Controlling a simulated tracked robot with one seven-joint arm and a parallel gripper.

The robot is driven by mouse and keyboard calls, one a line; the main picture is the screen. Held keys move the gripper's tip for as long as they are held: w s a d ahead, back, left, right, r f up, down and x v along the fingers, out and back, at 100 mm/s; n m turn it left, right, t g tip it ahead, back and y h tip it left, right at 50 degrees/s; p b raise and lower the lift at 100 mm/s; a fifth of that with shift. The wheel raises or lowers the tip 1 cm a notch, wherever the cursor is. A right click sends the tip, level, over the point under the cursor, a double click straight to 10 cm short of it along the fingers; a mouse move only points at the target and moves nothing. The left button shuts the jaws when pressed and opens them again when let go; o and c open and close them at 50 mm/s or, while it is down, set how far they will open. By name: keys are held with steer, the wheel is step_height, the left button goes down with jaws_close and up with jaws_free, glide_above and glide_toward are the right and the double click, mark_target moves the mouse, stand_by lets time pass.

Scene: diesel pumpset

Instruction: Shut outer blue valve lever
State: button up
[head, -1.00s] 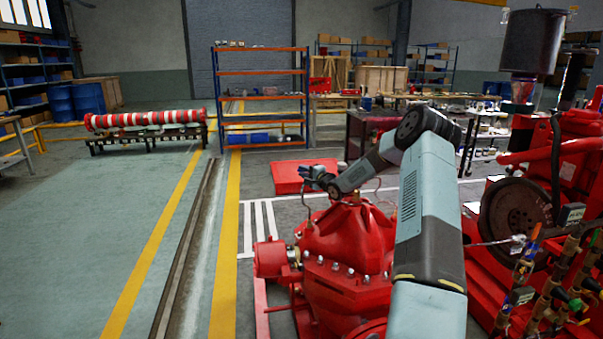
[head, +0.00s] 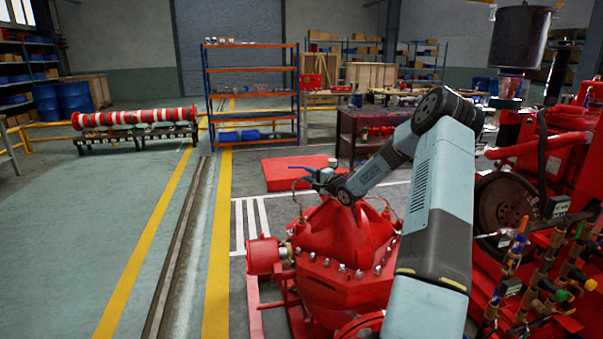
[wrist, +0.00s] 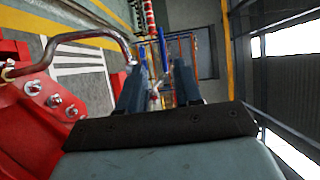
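A blue valve lever (head: 301,168) sticks out to the left just beyond my gripper (head: 322,178), above the red pump casing (head: 345,240). In the wrist view, a blue lever (wrist: 163,52) shows between the two fingers of my gripper (wrist: 160,80), with a small metallic fitting (wrist: 155,96) nearer to me. The fingers are apart, with a visible gap between them. I cannot tell whether either finger touches the lever. The valve body is mostly hidden by the gripper and arm in the head view.
A bent metal pipe (wrist: 95,36) passes close to the left finger. Red engine parts and a piping cluster with coloured valve handles (head: 540,285) stand at the right. A red box (head: 290,172) lies on the floor behind.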

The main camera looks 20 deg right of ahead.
steer(key=shift+v, duration=2.15)
